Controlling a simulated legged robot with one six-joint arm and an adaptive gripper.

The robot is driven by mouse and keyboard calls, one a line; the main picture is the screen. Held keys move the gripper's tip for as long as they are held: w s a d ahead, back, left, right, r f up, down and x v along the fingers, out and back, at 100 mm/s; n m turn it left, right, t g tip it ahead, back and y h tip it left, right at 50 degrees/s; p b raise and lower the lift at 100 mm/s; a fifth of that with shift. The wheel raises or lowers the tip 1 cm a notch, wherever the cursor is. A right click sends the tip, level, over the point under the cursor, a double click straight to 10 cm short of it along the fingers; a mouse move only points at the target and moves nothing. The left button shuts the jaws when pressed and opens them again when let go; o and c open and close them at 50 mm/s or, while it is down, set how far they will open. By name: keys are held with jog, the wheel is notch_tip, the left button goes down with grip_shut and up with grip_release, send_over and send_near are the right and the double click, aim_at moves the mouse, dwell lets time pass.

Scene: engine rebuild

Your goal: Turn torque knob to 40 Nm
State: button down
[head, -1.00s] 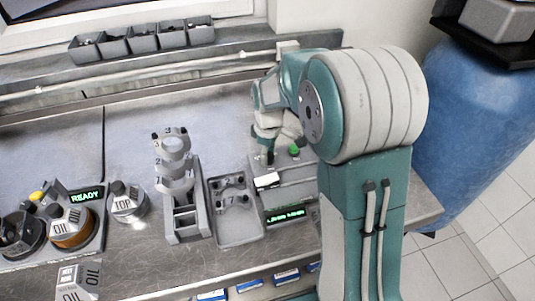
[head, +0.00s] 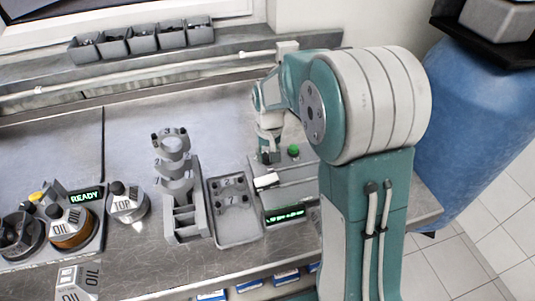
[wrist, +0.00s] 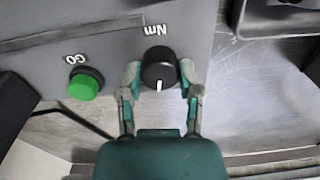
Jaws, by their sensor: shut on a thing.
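The torque knob (wrist: 158,65) is black and round with a white pointer line, beside "Nm" lettering on a grey control box (wrist: 110,45). In the wrist view the pointer is toward the gripper palm, at the picture's bottom. My gripper (wrist: 160,80) has its two fingers closed on opposite sides of the knob. In the head view my gripper (head: 268,154) is low over the box (head: 292,179), and the knob is hidden there. The box's front display (head: 286,215) shows green text too small to read.
A green GO button (wrist: 84,84) is beside the knob, close to one finger. A tray with caps (head: 236,236) and a rack of grey bearing pieces (head: 185,230) stand to the left. Oil containers and a READY display (head: 86,196) are farther left.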

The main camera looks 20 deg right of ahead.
jog(key=m, duration=0.3)
jog(key=shift+s+f+m, duration=0.15)
jog(key=shift+m, duration=1.95)
jog(key=shift+c, duration=1.4)
grip_release()
jog(key=shift+a, duration=0.1)
